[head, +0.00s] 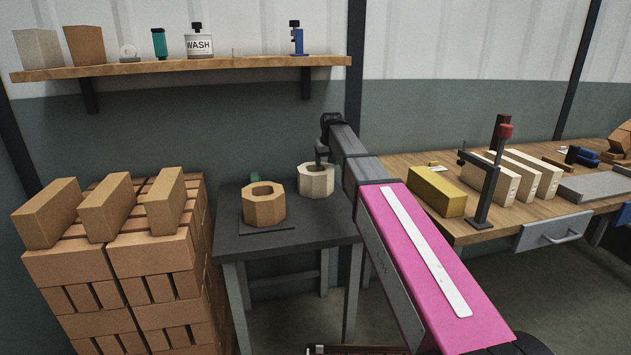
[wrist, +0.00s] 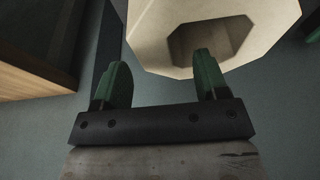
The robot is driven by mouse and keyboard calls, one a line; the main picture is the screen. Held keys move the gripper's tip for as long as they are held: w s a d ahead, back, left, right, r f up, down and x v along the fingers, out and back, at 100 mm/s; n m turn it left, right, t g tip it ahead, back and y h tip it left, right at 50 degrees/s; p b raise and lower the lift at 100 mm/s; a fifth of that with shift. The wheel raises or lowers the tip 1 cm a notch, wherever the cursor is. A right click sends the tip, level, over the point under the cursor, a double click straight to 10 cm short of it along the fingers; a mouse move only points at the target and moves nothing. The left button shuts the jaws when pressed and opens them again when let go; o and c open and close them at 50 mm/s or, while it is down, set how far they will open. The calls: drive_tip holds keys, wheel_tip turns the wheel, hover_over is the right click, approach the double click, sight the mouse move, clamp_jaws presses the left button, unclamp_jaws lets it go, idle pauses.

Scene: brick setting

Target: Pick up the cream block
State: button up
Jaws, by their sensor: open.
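The cream block (head: 316,182) is a pale eight-sided block with a hole through its top. It stands on the right part of the dark grey table. My gripper (head: 321,155) is above it, partly hidden by my own arm. In the wrist view the cream block (wrist: 150,35) fills the upper right, with its hole facing the camera. My gripper (wrist: 162,62) is open with its two green fingers apart and nothing between them. The right finger overlaps the block's hole in the picture; I cannot tell whether they touch.
A tan eight-sided block (head: 264,207) stands to the left on the same dark table (head: 285,238). Stacked bricks (head: 150,245) are further left. A wooden bench (head: 470,228) at right holds a yellow block (head: 437,192), a clamp stand (head: 487,190) and pale bricks. A shelf (head: 180,68) hangs above.

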sight(328, 167)
drive_tip(key=shift+d+x, duration=0.2)
drive_tip(key=shift+x, duration=1.1)
drive_tip(key=shift+d+x, duration=0.2)
drive_tip(key=shift+x, duration=1.15)
drive_tip(key=shift+s, duration=0.1)
clamp_jaws()
